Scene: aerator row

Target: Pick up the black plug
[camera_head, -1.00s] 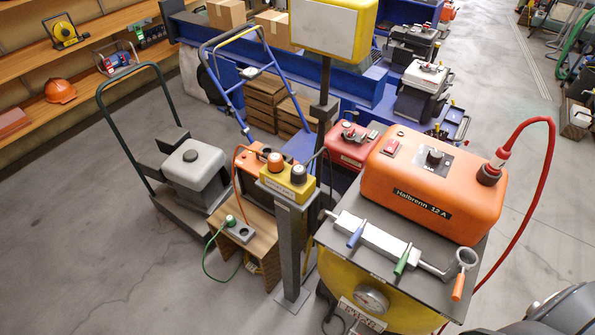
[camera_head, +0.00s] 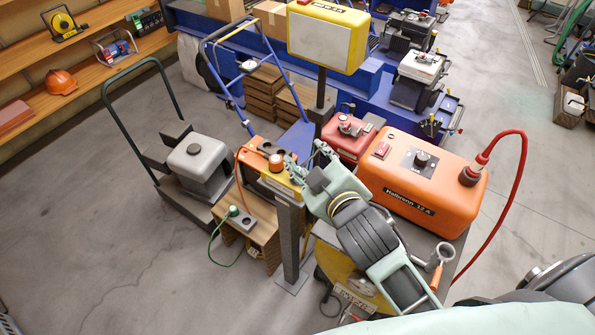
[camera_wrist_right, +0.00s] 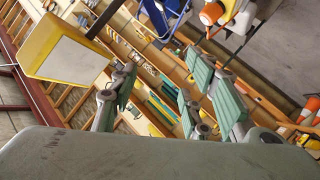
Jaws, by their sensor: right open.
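The black plug, which stood beside the orange one a second ago, is hidden behind my right gripper (camera_head: 304,167) in the head view. My right gripper is at the right end of the box, and I cannot tell whether it touches the plug. In the right wrist view its green-padded fingers (camera_wrist_right: 165,88) are apart, with nothing seen held between them. An orange and white piece (camera_wrist_right: 210,14) shows beyond them at the top. My left gripper is not in view.
An orange machine (camera_head: 420,185) with a red cable stands right of my right arm. A yellow sign box (camera_head: 328,40) on a dark post rises just behind the gripper. A wooden stand with a green plug (camera_head: 233,211) is at left. Open floor lies further left.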

